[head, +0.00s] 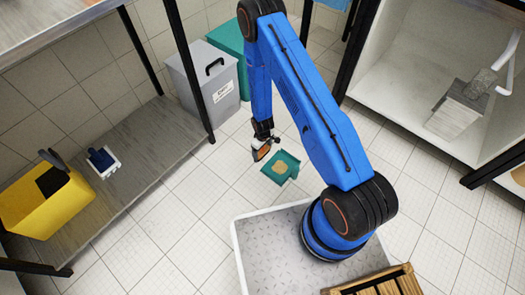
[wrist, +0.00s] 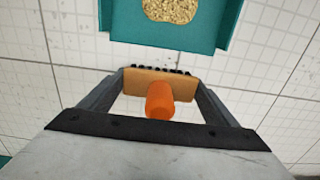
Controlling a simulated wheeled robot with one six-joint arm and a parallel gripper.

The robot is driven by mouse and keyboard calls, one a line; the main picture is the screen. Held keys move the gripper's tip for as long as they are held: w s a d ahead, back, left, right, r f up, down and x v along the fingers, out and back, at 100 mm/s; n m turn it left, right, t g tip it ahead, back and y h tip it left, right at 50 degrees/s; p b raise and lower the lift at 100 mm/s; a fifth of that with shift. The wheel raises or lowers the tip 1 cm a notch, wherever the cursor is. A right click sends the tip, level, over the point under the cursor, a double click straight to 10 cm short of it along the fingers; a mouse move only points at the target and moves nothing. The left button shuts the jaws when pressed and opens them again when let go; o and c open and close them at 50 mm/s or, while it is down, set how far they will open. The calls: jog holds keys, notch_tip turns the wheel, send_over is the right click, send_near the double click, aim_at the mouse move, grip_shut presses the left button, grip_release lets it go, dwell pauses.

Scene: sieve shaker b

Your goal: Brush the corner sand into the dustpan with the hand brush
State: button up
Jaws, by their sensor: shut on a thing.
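In the wrist view, my gripper (wrist: 160,98) is shut on the hand brush (wrist: 133,80), which has an orange handle, a tan wooden block and dark bristles. In the head view, my gripper (head: 263,142) hangs low over the tiled floor, and the orange of the brush (head: 262,152) shows below it. The teal dustpan (head: 290,160) lies on the floor just right of the brush. It also shows at the top of the wrist view (wrist: 120,22), ahead of the bristles. A patch of tan sand (head: 281,167) lies in the dustpan; it shows grainy in the wrist view (wrist: 172,8).
A grey lidded bin (head: 205,85) and a teal bin (head: 229,50) stand behind. A yellow container (head: 45,205) and a blue-and-white item (head: 103,160) are on the low grey shelf at left. A white cabinet (head: 400,60) is at right. Floor around the dustpan is clear.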

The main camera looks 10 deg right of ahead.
jog(key=shift+f, duration=0.2)
jog(key=shift+s+d, duration=0.3)
jog(key=shift+s, duration=0.05)
dwell(0.4)
jog(key=shift+s+d, duration=0.25)
jog(key=shift+s, duration=0.15)
jog(key=shift+r, duration=0.15)
jog(key=shift+r, duration=1.3)
